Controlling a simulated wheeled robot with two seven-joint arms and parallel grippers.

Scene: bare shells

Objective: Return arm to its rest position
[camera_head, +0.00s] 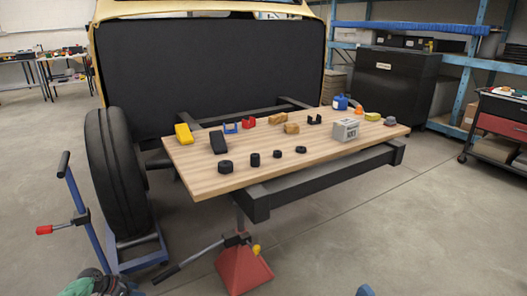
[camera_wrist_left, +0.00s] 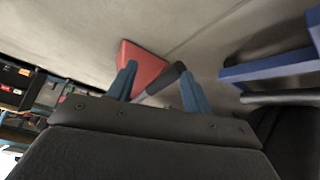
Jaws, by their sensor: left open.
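My left gripper (camera_wrist_left: 160,88) shows in the left wrist view. Its two blue fingers are apart and nothing is held between them. A red jack stand (camera_wrist_left: 142,66) with a dark handle shows beyond the fingers, over the concrete floor. In the head view the same red stand (camera_head: 243,270) is on the floor under the front of the workbench. A small blue piece (camera_head: 365,290) shows at the bottom edge of the head view; I cannot tell what it belongs to. No whole gripper shows in the head view, and my right gripper is not visible.
A wooden tabletop (camera_head: 215,182) bears several small parts on a dark frame (camera_head: 320,176). A tire (camera_head: 118,180) and a blue wheel dolly (camera_head: 85,212) stand left. A black cabinet (camera_head: 392,82) and a tool cart (camera_head: 500,118) stand right. The right foreground floor is clear.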

